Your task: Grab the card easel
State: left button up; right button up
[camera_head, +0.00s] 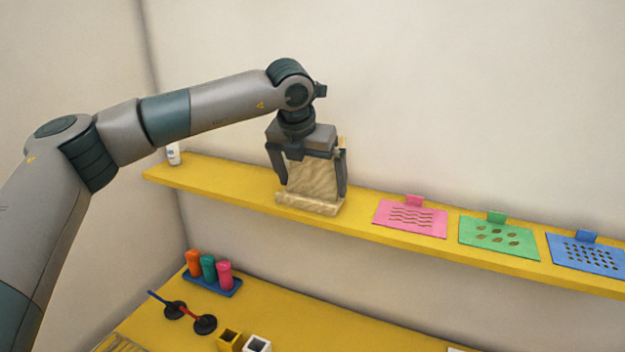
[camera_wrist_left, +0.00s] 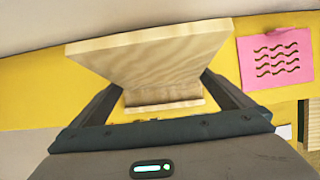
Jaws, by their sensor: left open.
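The card easel (camera_head: 312,178) is a light wooden stand with a sloped back and a front ledge. It stands on the yellow shelf (camera_head: 360,217) against the back wall. My left gripper (camera_head: 314,188) points down from above, open, with one finger on each side of the easel's back. In the left wrist view the easel (camera_wrist_left: 150,60) lies between the two fingers of the left gripper (camera_wrist_left: 165,100). I cannot tell whether either finger touches the wood. My right gripper is not in view.
Pink (camera_head: 410,217), green (camera_head: 498,236) and blue (camera_head: 588,254) patterned cards lie on the shelf to the right. A small white bottle (camera_head: 173,155) stands at its left end. Below, a yellow table holds a blue rack (camera_head: 213,282) of coloured bottles, black round pieces and small open boxes.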

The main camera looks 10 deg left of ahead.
pick_arm(q)
jog(key=shift+f+b, duration=0.25)
jog(key=shift+b, duration=0.4)
dwell(0.8)
jog(key=c, duration=0.8)
jog(key=shift+r, duration=0.1)
jog(key=shift+r+p, duration=0.25)
jog(key=shift+p, duration=0.4)
notch_tip(320, 180, up, 10)
jog(key=b, duration=0.3)
jog(key=shift+b, duration=0.3)
